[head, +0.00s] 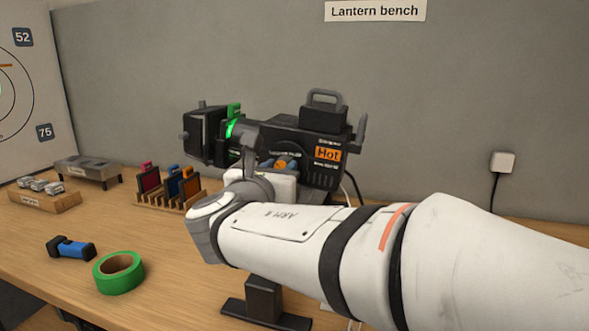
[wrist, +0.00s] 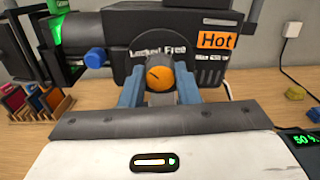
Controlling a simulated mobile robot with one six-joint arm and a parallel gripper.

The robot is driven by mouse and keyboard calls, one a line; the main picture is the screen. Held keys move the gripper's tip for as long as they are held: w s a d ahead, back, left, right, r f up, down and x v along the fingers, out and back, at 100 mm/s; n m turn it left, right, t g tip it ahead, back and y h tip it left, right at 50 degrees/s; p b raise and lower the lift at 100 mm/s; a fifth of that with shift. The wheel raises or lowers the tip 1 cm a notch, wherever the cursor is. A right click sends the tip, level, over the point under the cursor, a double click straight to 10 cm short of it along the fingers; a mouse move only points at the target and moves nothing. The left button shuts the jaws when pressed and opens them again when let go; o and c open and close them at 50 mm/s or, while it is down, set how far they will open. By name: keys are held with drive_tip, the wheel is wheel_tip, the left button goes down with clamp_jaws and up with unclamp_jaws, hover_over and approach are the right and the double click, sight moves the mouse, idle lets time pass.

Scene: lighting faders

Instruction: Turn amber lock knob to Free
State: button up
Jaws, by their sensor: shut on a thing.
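The amber lock knob (wrist: 159,78) is on the side of the black lantern (head: 306,139). In the wrist view a dial above it reads "Locked" on the left and "Free" on the right. A dark pointer mark on the knob slants toward the upper left, on the Locked side. My gripper (wrist: 159,85) is shut on the knob, with one blue-grey finger at each side of it. In the head view the amber knob (head: 284,163) shows partly above my white wrist.
A blue knob (wrist: 96,57) sits left of the amber one. An orange "Hot" label (head: 327,154) marks the lantern. A rack of colour filters (head: 168,187), green tape (head: 118,272) and a blue-black tool (head: 71,248) lie on the bench at left.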

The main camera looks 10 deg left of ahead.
drive_tip(key=shift+c, duration=1.2)
drive_tip(key=shift+b, duration=0.3)
drive_tip(key=m+b, duration=1.5)
drive_tip(key=shift+d+f+b, duration=0.15)
drive_tip(key=shift+f+b, duration=0.15)
drive_tip(key=shift+f, duration=0.1)
drive_tip(key=shift+r+m+b, duration=0.15)
drive_tip(key=shift+m+b, duration=1)
drive_tip(key=shift+m, duration=0.35)
